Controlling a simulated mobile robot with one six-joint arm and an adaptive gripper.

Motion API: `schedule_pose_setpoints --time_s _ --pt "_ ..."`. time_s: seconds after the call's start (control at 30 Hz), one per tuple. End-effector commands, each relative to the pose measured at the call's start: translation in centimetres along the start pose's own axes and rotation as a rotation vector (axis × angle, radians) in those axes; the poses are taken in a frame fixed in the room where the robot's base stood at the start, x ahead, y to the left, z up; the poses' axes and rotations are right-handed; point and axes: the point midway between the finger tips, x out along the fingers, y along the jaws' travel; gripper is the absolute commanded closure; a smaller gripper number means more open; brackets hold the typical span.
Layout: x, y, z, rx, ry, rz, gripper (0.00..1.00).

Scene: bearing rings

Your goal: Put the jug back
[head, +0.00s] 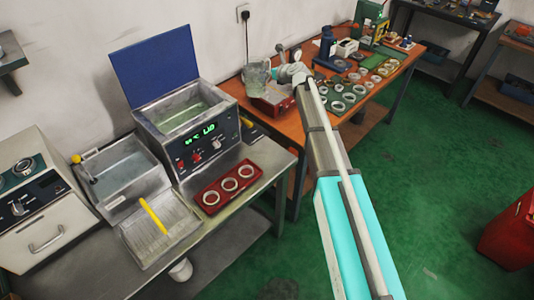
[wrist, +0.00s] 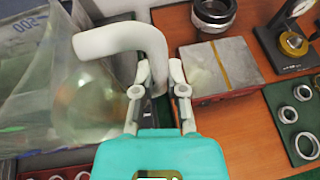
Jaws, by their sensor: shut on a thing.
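The jug (head: 256,76) is a clear, greyish vessel at the back left of the orange bench in the head view. In the wrist view its clear wall (wrist: 75,95), with printed marks, fills the left side, and its thick white curved handle (wrist: 122,40) reaches over to the right. My gripper (wrist: 160,76) is shut on the handle, one finger on each side of it; it also shows in the head view (head: 289,73), just right of the jug. The jug looks roughly upright. I cannot tell whether its base touches the bench.
A grey-topped red block (head: 273,100) stands close beside the jug. A green mat with several rings (head: 344,98) and a dial gauge stand (wrist: 290,42) are to the right. The bath with its blue lid raised (head: 188,112) and a red ring tray (head: 229,187) are on the steel bench.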

Motion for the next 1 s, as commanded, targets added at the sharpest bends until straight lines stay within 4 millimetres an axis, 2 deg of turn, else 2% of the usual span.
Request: schedule_pose_setpoints --time_s 0.57,0.77,1.0 --pt "0.6 2.2 0.0 -0.008 0.0 0.024 1.0" --pt "-0.7 3.1 -1.7 -0.008 0.0 0.022 1.0" --pt "-4.1 5.0 -5.6 -0.007 0.001 0.016 1.0"
